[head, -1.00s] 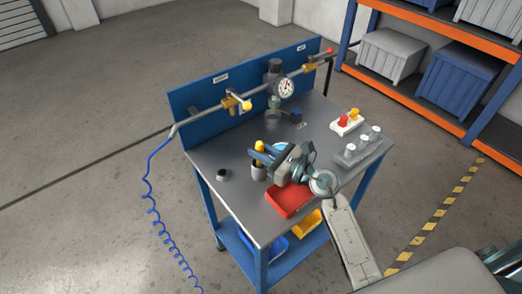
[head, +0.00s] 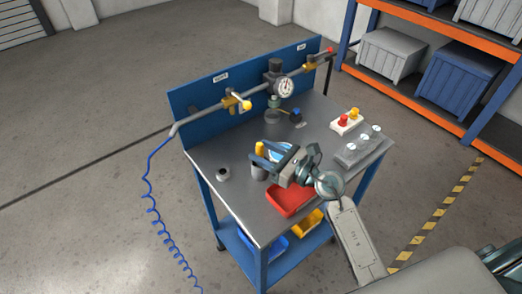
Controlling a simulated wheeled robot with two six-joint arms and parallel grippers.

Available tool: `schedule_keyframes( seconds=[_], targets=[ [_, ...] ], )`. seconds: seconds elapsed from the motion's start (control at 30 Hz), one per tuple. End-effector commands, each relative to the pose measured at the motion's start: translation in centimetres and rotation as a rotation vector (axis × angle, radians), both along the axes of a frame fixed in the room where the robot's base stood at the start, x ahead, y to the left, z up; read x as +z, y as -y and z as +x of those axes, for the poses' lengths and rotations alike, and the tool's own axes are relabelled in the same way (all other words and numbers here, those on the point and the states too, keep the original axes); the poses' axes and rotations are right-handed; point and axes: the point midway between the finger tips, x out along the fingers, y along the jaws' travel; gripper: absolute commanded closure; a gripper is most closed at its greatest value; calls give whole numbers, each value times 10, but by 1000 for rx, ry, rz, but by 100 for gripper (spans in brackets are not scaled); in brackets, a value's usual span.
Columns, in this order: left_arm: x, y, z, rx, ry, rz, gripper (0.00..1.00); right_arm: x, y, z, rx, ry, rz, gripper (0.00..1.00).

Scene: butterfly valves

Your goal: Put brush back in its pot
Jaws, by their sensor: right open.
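A grey cylindrical pot (head: 257,173) stands on the metal tabletop left of the red tray. A yellow handle (head: 260,149), which looks like the brush, shows upright above the pot; its lower end is hidden. My right gripper (head: 262,153) reaches in from the right, open, with its two fingers around the yellow handle. I cannot tell whether a finger touches it. My left gripper is not in view.
A small round dark-topped container (head: 223,173) stands at the left. A red tray (head: 288,201) lies below my right gripper. The pipe with gauge (head: 285,88) runs along the back. A button box (head: 347,121) and a grey block (head: 358,151) stand at the right.

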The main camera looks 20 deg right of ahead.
Motion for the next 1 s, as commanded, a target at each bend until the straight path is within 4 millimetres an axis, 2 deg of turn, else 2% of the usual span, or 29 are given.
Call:
schedule_keyframes(
  seconds=[0.53,1.0],
  targets=[
    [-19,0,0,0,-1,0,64,-3,49,-64,1,-2,-4,56],
    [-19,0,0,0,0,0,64,0,53,-68,0,-1,-1,56]
  ],
)
